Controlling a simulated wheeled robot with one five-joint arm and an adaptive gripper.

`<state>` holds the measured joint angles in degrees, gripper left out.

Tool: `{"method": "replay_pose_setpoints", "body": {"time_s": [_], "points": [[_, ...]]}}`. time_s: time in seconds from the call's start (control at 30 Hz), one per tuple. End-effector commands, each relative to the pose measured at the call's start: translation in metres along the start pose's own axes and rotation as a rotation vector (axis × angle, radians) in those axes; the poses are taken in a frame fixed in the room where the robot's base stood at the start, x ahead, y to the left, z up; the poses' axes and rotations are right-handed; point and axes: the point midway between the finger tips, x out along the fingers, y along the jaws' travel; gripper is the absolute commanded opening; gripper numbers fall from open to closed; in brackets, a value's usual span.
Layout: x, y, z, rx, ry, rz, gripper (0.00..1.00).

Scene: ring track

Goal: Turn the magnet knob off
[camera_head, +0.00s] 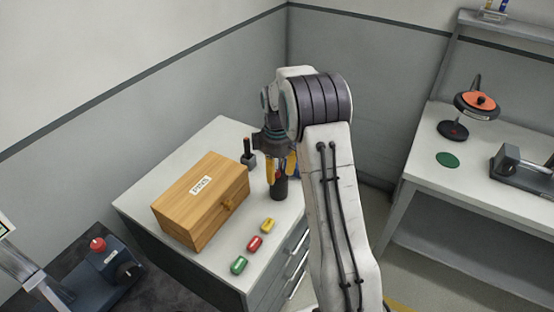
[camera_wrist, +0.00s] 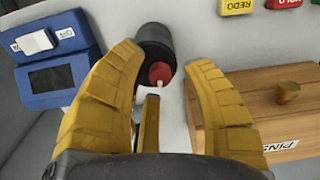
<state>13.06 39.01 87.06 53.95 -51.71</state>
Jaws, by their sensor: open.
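My gripper (camera_head: 279,170) is open, with its yellow fingers pointing down over the back of the left bench. In the wrist view its fingertips (camera_wrist: 164,58) stand on either side of a black cylinder (camera_wrist: 155,45) with a red top (camera_wrist: 160,74). The cylinder (camera_head: 279,189) shows below the gripper in the head view. I cannot tell whether the fingers touch it. No knob is labelled as the magnet's. A dark device (camera_head: 103,275) at lower left has a red knob (camera_head: 97,244) and a black knob (camera_head: 125,270).
A wooden box (camera_head: 198,205) labelled PINS stands left of my gripper, near a small black stand (camera_head: 248,157). Green (camera_head: 239,265), red (camera_head: 254,243) and yellow (camera_head: 267,224) blocks lie in front. A blue device (camera_wrist: 58,75) is close by. Another bench (camera_head: 490,185) stands right.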

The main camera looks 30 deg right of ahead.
Motion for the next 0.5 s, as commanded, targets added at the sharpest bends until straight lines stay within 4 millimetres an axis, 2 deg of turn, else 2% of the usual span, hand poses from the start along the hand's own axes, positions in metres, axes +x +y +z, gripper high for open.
{"method": "replay_pose_setpoints", "body": {"time_s": [0.17,0.5], "points": [[-0.022,0.001,-0.001,0.0,0.003,0.003,0.45],[-0.079,0.001,-0.001,0.0,0.002,0.003,0.45]]}}
